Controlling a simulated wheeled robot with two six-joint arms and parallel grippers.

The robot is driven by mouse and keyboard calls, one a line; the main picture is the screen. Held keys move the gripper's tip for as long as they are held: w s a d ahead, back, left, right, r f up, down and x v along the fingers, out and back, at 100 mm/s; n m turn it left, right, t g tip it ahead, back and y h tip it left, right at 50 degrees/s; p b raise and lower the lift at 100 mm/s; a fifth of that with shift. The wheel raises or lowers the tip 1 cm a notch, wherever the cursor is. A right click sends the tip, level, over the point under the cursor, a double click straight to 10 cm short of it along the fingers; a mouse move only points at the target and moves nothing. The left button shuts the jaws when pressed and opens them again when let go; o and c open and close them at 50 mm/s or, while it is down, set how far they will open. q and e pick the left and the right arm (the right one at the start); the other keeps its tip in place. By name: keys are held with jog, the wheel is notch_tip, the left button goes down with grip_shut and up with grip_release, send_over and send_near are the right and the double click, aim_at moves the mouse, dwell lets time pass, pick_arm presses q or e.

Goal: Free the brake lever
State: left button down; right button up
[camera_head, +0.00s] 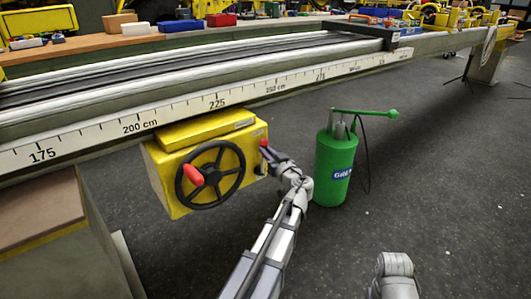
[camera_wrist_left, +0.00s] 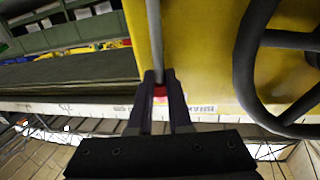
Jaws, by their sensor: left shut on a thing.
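The brake lever (camera_head: 263,143) shows as a small red tip on the right face of the yellow box (camera_head: 185,160). My left gripper (camera_head: 268,152) is at this tip, its fingers small and partly merged with the lever in the head view. In the left wrist view, the grey lever rod (camera_wrist_left: 153,35) runs along the yellow face down to between the two dark fingers of my left gripper (camera_wrist_left: 160,88). The fingers are shut on the lever's red end (camera_wrist_left: 161,90). A partly covered label (camera_wrist_left: 195,107) lies behind them. My right gripper's fingers are not seen.
A black handwheel (camera_head: 210,174) with a red handle (camera_head: 193,173) is left of the lever. A green pump cylinder (camera_head: 334,165) with a hose stands right of my left gripper. The long scaled beam (camera_head: 240,97) runs above the box. Open floor lies in front.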

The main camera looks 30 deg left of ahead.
pick_arm(q)
jog(key=w+d+f+m+g+b, duration=0.2)
jog(key=w+f+m, duration=0.3)
jog(key=w+m, duration=0.3)
jog(key=shift+w+d+f+m+h, duration=0.3)
jog(key=shift+d+m, duration=0.45)
jog(key=shift+m, duration=0.75)
jog(key=shift+w+r, duration=0.1)
jog(key=shift+w, duration=0.05)
jog(key=c, duration=0.9)
grip_release()
jog(key=shift+o, duration=0.4)
jog(key=shift+g, duration=0.4)
jog(key=shift+d, duration=0.1)
jog(key=p+v, duration=0.1)
jog(key=v, duration=0.6)
jog(key=shift+s+d, duration=0.3)
jog(key=shift+d, duration=0.05)
